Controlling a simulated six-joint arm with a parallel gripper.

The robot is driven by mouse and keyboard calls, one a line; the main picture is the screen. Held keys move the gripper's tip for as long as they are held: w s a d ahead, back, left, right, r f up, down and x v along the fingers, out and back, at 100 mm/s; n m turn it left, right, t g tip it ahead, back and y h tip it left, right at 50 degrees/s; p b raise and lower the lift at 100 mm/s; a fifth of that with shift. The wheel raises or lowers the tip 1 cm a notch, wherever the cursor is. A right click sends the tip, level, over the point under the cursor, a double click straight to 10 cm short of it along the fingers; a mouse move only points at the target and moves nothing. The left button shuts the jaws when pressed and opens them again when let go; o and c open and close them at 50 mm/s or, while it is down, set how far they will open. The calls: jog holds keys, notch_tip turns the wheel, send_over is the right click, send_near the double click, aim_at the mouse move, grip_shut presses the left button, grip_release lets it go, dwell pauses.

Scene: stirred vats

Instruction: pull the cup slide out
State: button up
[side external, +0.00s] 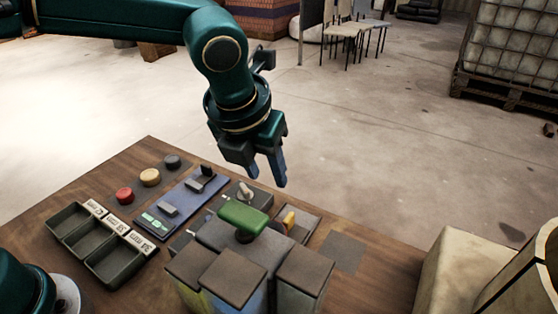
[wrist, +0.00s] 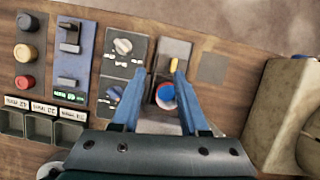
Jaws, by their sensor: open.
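My gripper (side external: 267,178) is open and points down above the bench; nothing shows between its fingers. In the wrist view, my gripper (wrist: 160,73) has its two blue fingers spread on either side of a small yellow piece (wrist: 174,65) and a round red and blue piece (wrist: 166,95). The yellow piece sits on a dark plate; it also shows in the side view (side external: 289,220), below and right of my fingertips and apart from them. I cannot tell for sure which part is the cup slide. A grey box with a green handle (side external: 243,216) partly hides this area.
Left are a blue panel (side external: 181,205) with sliders, black, yellow and red buttons (side external: 125,195), and a dark tray (side external: 108,258) with three compartments. Dials (wrist: 122,46) sit left of my fingers. Several dark-topped blocks (side external: 305,268) stand in front. A pale vessel (side external: 440,270) stands right.

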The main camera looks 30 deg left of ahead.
aim_at(288, 217)
jog(key=shift+m, duration=0.7)
jog(key=d+f, duration=0.1)
jog(key=f, duration=0.2)
jog(key=w+f, duration=0.1)
jog(key=f, duration=0.2)
jog(key=w+d+f, duration=0.1)
jog(key=f, duration=0.3)
jog(key=shift+d+f, duration=0.1)
jog(key=shift+d, duration=0.25)
grip_shut()
dwell(0.5)
